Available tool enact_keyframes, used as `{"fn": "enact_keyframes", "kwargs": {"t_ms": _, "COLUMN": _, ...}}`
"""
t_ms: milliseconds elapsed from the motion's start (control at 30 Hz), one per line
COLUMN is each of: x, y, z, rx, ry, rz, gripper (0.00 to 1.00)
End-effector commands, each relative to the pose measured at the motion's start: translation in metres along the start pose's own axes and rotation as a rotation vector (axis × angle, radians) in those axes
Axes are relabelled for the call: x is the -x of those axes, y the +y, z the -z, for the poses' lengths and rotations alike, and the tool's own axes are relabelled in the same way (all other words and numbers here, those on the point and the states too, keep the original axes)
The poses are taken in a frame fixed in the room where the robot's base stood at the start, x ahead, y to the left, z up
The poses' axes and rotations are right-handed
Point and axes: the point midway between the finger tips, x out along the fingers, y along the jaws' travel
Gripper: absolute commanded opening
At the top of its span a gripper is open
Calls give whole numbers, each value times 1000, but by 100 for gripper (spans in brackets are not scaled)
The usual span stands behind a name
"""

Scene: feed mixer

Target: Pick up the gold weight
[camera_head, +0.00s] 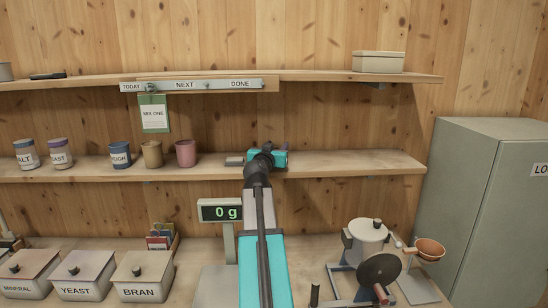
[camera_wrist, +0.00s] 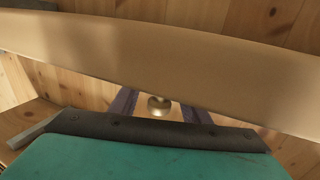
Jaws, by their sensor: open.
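The gold weight (camera_wrist: 158,106) is a small brass-coloured knobbed piece, seen in the wrist view in the gap between the two purple fingers of my gripper (camera_wrist: 159,101). The fingers are apart, one on each side of it; I cannot tell whether either touches it. In the head view my arm reaches to the lower shelf (camera_head: 340,166), right of the pink cup.
A small grey block (camera_head: 234,161) lies on the shelf just left of my wrist. A pink cup (camera_head: 186,153) and a tan cup (camera_head: 152,154) stand further left. The upper shelf (camera_head: 330,76) runs above. A scale display (camera_head: 220,210) reads 0 g. The shelf's right part is clear.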

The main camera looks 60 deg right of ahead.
Motion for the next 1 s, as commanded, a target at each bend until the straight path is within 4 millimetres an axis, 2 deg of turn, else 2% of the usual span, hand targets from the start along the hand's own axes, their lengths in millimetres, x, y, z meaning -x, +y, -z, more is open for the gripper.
{"fn": "enact_keyframes", "kwargs": {"t_ms": 233, "x": 0, "y": 0, "z": 0, "rx": 0, "ry": 0, "rz": 1, "gripper": 43}}
{"fn": "enact_keyframes", "kwargs": {"t_ms": 400, "x": 0, "y": -1, "z": 0, "rx": 0, "ry": 0, "rz": 1, "gripper": 14}}
{"fn": "enact_keyframes", "kwargs": {"t_ms": 500, "x": 0, "y": -1, "z": 0, "rx": 0, "ry": 0, "rz": 1, "gripper": 0}}
{"fn": "enact_keyframes", "kwargs": {"t_ms": 1000, "x": 0, "y": -1, "z": 4, "rx": -1, "ry": 2, "rz": 2, "gripper": 0}}
